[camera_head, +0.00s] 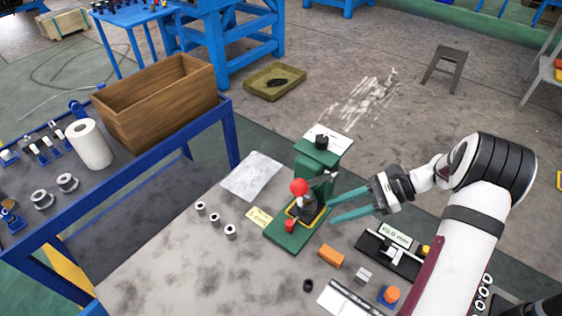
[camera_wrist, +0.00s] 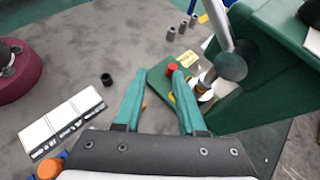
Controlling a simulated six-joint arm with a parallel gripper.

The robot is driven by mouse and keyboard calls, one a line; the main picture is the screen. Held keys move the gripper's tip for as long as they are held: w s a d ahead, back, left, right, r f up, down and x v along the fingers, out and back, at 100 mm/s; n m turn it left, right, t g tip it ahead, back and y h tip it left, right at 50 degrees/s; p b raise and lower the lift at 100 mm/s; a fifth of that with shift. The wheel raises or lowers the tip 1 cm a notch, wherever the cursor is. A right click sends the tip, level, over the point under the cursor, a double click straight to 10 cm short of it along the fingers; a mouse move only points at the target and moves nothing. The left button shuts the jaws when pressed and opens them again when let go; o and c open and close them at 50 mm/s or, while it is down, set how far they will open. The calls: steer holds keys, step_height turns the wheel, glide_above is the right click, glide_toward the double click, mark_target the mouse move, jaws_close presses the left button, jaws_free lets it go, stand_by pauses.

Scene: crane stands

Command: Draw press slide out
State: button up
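The green press (camera_head: 318,165) stands on the grey bench, with a red ball (camera_head: 299,187) at its front. Its low base carries a dark, yellow-edged part (camera_head: 320,217), which looks like the slide, and a small red knob (camera_head: 290,225) at the front edge. My gripper (camera_head: 334,206) is open and empty just right of the press. In the wrist view my gripper (camera_wrist: 157,74) points toward the base, and the red knob (camera_wrist: 173,68) shows just beyond one fingertip. The green press body (camera_wrist: 270,60) and a grey rod fill the right side. The slide is partly hidden there.
An orange block (camera_head: 331,256), a black gauge stand (camera_head: 390,252) and a white-topped strip (camera_head: 345,300) lie in front of and right of the press. Several small grey cylinders (camera_head: 230,232) stand to its left, near a yellow card (camera_head: 259,217).

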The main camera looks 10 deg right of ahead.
mark_target(290, 223)
steer(key=w+d+f+m+t+y, duration=0.1)
steer(key=d+f+m+t, duration=0.15)
steer(key=f, duration=0.25)
steer(key=shift+g, duration=0.35)
steer(key=x, duration=1.4)
steer(key=shift+w+a, duration=0.25)
steer(key=shift+a, duration=0.05)
jaws_close()
steer(key=shift+s+r, duration=0.1)
